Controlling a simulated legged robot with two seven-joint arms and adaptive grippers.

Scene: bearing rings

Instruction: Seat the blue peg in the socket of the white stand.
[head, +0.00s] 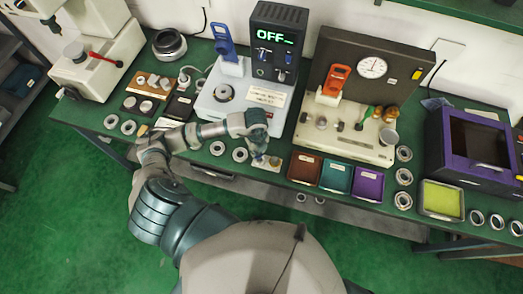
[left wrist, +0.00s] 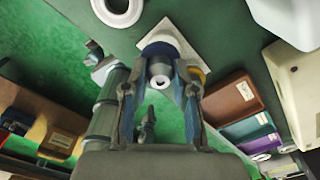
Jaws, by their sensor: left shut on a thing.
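The white stand (head: 268,166) is a small pale block at the front edge of the bench in the head view. It shows as a tilted white plate (left wrist: 180,38) at the top of the left wrist view. My left gripper (head: 258,148) is over the stand's left part. In the left wrist view, my left gripper (left wrist: 160,82) is shut on the blue peg (left wrist: 158,50), which has a dark blue band and a pale, hollow near end. The peg lines up in front of the plate. Its far end and the socket are hidden, so I cannot tell whether they touch. My right gripper is out of view.
Brown (head: 305,168), teal (head: 338,177) and purple (head: 369,185) trays stand right of the stand. Metal rings (head: 240,155) lie to its left. A white machine with an OFF display (head: 276,36) and a gauge panel (head: 372,67) stand behind.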

